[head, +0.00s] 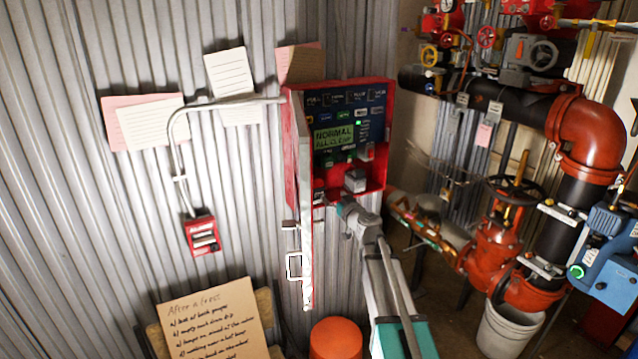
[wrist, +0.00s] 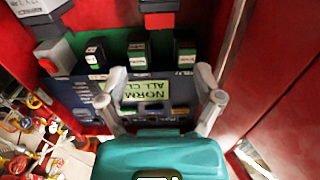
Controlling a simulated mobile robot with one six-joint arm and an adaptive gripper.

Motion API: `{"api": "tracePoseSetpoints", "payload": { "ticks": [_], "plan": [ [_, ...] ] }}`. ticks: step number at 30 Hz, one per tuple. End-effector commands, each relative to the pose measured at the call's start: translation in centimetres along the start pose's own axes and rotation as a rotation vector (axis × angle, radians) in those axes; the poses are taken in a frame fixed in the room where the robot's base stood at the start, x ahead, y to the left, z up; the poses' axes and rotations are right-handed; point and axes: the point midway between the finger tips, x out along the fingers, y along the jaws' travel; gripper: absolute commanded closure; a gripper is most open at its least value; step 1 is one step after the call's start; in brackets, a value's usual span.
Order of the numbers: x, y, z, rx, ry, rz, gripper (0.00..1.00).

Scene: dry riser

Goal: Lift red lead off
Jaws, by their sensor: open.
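An open red alarm cabinet (head: 288,150) hangs on the corrugated wall, its door (head: 305,230) swung toward me. Its dark panel has a green display reading normal, all clear. Low inside sits a grey block (head: 355,181). In the wrist view a grey block (wrist: 62,50) has a red end (wrist: 48,66), and a dark block has another red end (wrist: 160,20). I cannot tell which red piece is the lead; no red wire shows clearly. My gripper (head: 345,205) is at the cabinet's lower edge. In the wrist view its fingers (wrist: 161,84) are apart, with nothing seen gripped.
A small red call box (head: 202,235) on a grey conduit is left of the cabinet. Red and black pipes with valves (head: 490,240) and a white bucket (head: 508,330) stand right. A handwritten board (head: 215,320) and an orange round-topped object (head: 336,338) are below.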

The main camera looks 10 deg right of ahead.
Motion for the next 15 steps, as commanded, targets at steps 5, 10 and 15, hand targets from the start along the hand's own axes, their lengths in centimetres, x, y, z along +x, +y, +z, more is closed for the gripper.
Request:
{"api": "tracePoseSetpoints", "payload": {
  "ticks": [5, 10, 15],
  "plan": [
    [2.7, 0.1, 0.0, 0.000, 0.000, -0.001, 0.16],
    [5.3, 0.2, 0.0, 0.000, 0.000, 0.000, 0.16],
    [7.9, 0.2, 0.0, 0.000, 0.000, 0.000, 0.16]
  ]
}}
